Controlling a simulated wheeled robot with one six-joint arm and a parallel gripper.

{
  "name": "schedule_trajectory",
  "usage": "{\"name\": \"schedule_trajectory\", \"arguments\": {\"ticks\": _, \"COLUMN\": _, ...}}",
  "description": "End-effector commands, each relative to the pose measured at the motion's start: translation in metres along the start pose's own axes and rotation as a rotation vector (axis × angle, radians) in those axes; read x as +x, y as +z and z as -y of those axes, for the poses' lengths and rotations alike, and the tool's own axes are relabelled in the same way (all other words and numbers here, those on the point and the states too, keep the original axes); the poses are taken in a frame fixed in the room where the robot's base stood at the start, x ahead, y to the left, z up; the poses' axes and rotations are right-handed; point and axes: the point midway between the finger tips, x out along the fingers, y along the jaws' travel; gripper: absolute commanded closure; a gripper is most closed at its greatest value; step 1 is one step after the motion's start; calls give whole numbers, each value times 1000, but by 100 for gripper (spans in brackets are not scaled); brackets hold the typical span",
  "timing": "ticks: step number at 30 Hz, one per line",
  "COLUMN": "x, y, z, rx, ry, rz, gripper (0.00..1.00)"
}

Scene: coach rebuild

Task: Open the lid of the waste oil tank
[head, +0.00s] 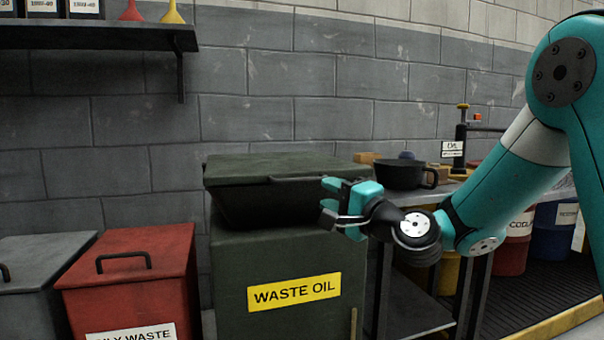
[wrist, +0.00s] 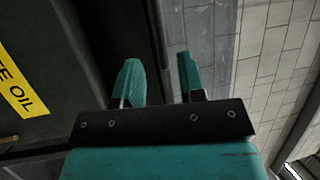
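The waste oil tank (head: 235,285) is a dark green box with a yellow WASTE OIL label, at the middle of the head view. Its green lid (head: 270,167) lies flat on top, over a dark tapered section, and looks shut. A dark bar-like handle (head: 300,179) runs along the lid's front edge. My gripper (head: 326,203) is at the right front of the lid, close to the handle. In the wrist view my gripper (wrist: 158,62) is open, with a dark bar (wrist: 154,30) showing between its fingers. I cannot tell whether they touch it.
A red bin (head: 130,275) and a grey bin (head: 40,285) stand left of the tank. A bench with a black pan (head: 403,175) is close on the right. A shelf (head: 90,36) hangs upper left. A brick wall (head: 290,100) stands behind.

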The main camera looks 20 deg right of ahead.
Motion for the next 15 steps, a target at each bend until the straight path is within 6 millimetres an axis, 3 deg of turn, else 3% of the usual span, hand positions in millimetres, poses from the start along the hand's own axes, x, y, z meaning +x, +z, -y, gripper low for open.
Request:
{"name": "schedule_trajectory", "arguments": {"ticks": 6, "x": 50, "y": 2, "z": 2, "rx": -1, "ry": -1, "rz": 5, "gripper": 63}}
{"name": "schedule_trajectory", "arguments": {"ticks": 15, "x": 87, "y": 1, "z": 0, "rx": 0, "ry": -1, "rz": 2, "gripper": 63}}
